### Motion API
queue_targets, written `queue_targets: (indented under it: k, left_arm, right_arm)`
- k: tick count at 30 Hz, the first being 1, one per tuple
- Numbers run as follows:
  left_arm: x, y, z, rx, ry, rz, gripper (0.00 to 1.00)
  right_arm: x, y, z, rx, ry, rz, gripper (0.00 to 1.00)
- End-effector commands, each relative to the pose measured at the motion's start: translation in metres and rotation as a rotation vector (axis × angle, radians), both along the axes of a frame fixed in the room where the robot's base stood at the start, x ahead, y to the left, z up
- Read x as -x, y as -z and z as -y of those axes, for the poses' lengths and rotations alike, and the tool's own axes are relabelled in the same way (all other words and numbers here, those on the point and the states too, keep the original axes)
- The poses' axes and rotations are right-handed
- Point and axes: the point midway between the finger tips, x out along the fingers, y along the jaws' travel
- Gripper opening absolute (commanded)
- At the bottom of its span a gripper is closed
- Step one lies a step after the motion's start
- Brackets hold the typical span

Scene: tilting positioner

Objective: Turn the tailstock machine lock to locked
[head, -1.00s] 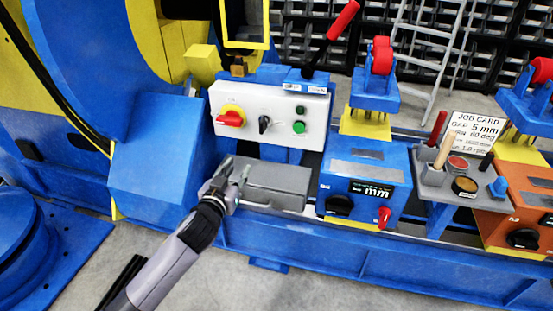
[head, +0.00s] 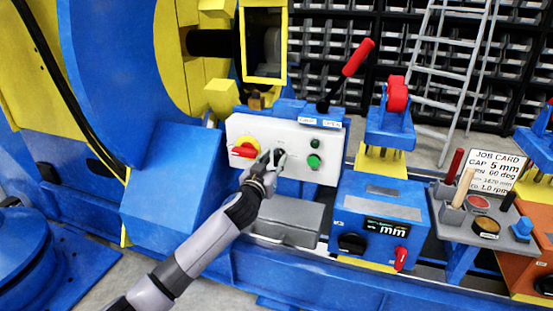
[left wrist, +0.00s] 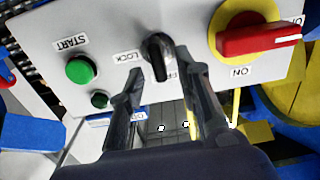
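The white control panel (head: 238,128) carries a black selector knob (left wrist: 157,57), which is the machine lock. In the left wrist view a LOCK label (left wrist: 128,57) is beside the knob, and a second label by it is partly hidden by a finger. I cannot tell surely which label the knob points to. My left gripper (head: 268,165) is in front of the panel at the knob. In the left wrist view its fingers (left wrist: 156,72) are apart, with the knob between and just beyond the tips; contact cannot be told. My right gripper is not in view.
A red switch on a yellow plate (head: 244,149) sits left of the knob, and a green START button (head: 314,162) sits right of it. A grey box (head: 288,222) is below the panel. A red-handled lever (head: 357,58) rises above it. A blue mm unit (head: 375,215) stands to the right.

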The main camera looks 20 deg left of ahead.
Motion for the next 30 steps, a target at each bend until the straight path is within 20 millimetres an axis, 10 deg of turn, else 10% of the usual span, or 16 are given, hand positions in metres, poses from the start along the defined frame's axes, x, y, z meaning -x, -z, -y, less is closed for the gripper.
queue_targets:
  k: [18,30]
  left_arm:
    - [-0.030,0.000,0.001,-0.001,0.000,0.000,0.31]
    - [-0.030,0.000,0.001,-0.001,0.000,0.000,0.04]
  right_arm:
    - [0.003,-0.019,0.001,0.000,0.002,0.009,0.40]
    - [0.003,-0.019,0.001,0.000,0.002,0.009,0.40]
